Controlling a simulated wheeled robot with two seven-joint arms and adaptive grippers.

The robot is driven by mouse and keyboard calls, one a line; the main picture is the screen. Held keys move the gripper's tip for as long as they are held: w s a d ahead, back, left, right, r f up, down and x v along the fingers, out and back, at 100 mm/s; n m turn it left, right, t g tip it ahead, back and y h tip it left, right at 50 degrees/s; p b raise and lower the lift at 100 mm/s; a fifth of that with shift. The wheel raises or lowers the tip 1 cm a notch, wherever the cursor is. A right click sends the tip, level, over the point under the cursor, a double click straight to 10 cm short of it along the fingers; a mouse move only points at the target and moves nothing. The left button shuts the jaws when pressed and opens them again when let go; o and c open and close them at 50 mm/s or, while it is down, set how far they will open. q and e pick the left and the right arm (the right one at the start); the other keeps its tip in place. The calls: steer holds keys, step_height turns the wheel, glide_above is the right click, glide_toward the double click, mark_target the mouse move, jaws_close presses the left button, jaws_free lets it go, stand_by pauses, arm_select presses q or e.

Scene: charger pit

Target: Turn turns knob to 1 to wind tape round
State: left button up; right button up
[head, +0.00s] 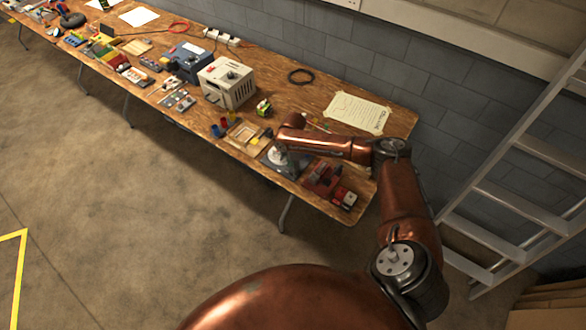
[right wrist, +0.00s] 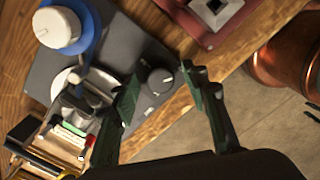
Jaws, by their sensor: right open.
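A small dark knob (right wrist: 160,79) with a pale pointer line stands on a flat dark grey device (right wrist: 125,45) in the right wrist view. The same device (head: 284,168) lies near the table's front edge in the head view, partly hidden by my arm. My right gripper (right wrist: 159,76) is open, its green-padded fingers appearing on either side of the knob. I cannot tell whether they touch it. A white cap on a blue ring (right wrist: 57,28) and a pale round disc (right wrist: 68,80) are also on the device. My left gripper is out of view.
A wooden table (head: 300,97) carries many items along its left part. A red-brown block (head: 322,178) sits right of the device, and a wooden tray (head: 247,135) left of it. A paper sheet (head: 357,112) lies behind my arm. A ladder (head: 530,150) leans at right.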

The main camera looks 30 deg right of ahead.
jaws_close()
stand_by(0.3)
